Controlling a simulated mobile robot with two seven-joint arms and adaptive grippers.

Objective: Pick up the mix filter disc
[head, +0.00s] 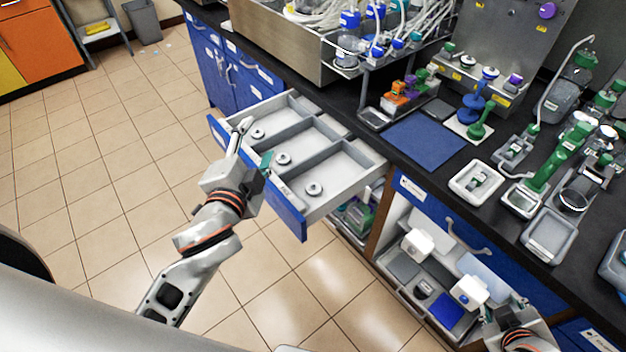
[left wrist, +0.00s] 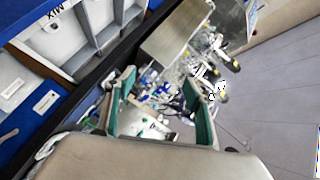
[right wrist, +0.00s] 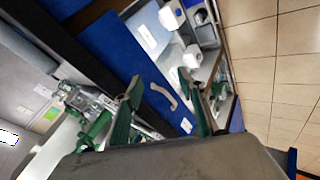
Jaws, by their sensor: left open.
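An open drawer (head: 345,205) in the head view has three compartments with one small pale ring-shaped disc in each: a far disc (head: 258,133), a middle disc (head: 283,158) and a near disc (head: 314,190). Their labels are not legible there, so I cannot tell which is the mix filter disc. My right gripper (right wrist: 163,95) is open and empty by the lower cabinet.
A black counter (head: 365,155) carries a blue mat (head: 425,139), trays and green-fitted equipment. Tiled floor (head: 110,170) is clear at left. A grey bin (head: 143,22) stands far back.

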